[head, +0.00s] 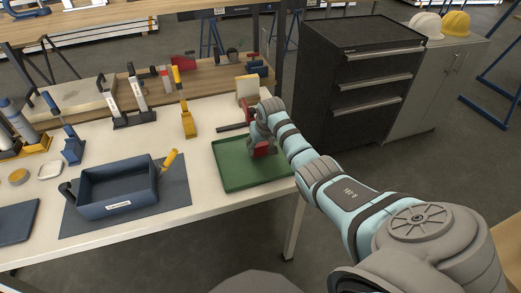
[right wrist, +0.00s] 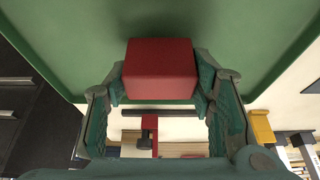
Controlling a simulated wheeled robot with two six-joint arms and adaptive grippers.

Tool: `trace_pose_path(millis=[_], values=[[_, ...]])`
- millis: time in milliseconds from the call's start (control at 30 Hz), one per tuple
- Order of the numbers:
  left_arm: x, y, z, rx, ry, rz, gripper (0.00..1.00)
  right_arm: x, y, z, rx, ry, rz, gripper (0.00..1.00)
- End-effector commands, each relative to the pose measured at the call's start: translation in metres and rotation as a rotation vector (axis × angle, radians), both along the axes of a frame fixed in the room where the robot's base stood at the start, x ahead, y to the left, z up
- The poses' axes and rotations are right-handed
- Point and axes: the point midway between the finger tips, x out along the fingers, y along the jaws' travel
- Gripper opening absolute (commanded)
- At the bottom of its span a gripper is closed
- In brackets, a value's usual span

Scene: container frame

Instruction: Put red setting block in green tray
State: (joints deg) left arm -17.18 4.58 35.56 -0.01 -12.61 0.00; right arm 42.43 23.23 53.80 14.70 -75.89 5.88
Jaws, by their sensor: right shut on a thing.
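The red setting block (right wrist: 160,68) is between the fingers of my right gripper (right wrist: 160,92), which is shut on it. In the head view the red block (head: 264,149) shows partly behind my wrist, over the right half of the green tray (head: 232,178). My right gripper (head: 260,138) points down there. The tray's green floor (right wrist: 75,35) fills the background beyond the block in the right wrist view. I cannot tell whether the block touches the tray floor. My left gripper is not in view.
A red clamp with a dark bar (head: 232,127) lies just behind the tray, also in the right wrist view (right wrist: 150,128). A tan block (head: 248,88) stands farther back. A blue-grey bin (head: 115,190) on a dark mat is left. A dark drawer cabinet (head: 350,70) stands right.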

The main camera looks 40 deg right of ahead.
Motion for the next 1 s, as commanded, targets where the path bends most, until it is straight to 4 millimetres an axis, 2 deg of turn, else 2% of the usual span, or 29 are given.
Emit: trace_pose_path(millis=[67, 333, 367, 467, 800, 867, 1000], values=[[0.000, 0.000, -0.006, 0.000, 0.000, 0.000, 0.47, 0.000, 0.000, -0.013, 0.000, 0.000, 0.000, 0.14], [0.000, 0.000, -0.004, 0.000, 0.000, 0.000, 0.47, 0.000, 0.000, -0.013, 0.000, -0.001, 0.001, 0.14], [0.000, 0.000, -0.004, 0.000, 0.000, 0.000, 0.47, 0.000, 0.000, -0.013, 0.001, 0.000, 0.001, 0.53], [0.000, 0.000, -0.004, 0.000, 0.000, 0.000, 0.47, 0.000, 0.000, -0.013, 0.001, 0.000, 0.001, 0.69], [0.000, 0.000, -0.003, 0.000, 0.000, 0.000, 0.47, 0.000, 0.000, -0.011, 0.000, -0.001, 0.001, 0.70], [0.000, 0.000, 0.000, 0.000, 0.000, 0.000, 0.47, -0.001, 0.001, -0.005, 0.000, -0.003, 0.001, 0.70], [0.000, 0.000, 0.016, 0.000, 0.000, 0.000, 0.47, -0.010, 0.004, 0.021, -0.002, -0.004, 0.002, 0.70]])
